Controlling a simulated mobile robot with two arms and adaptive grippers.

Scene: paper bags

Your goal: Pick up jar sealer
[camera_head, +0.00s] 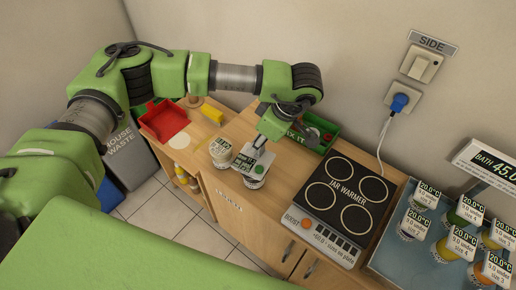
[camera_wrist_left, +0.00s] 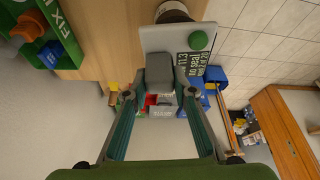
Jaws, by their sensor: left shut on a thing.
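The jar sealer (camera_head: 252,163) is a light grey plate with a green button and a small dark display. It stands over the wooden counter in the middle of the head view, and its round lower part (camera_head: 254,182) shows beneath. In the left wrist view the sealer (camera_wrist_left: 160,39) has a dark grey grip block between my fingers, and its display seems to read "no seal". My left gripper (camera_head: 262,143) comes down from above and is shut on the sealer. It also shows in the left wrist view (camera_wrist_left: 160,95). I cannot tell whether the sealer touches the counter.
A pale-lidded jar (camera_head: 221,150) stands just left of the sealer. A jar warmer (camera_head: 343,200) lies to the right, a green "FIX IT" box (camera_head: 325,124) behind. A red tray (camera_head: 163,121) is at the left. Several labelled jars stand in the bath (camera_head: 393,246) far right.

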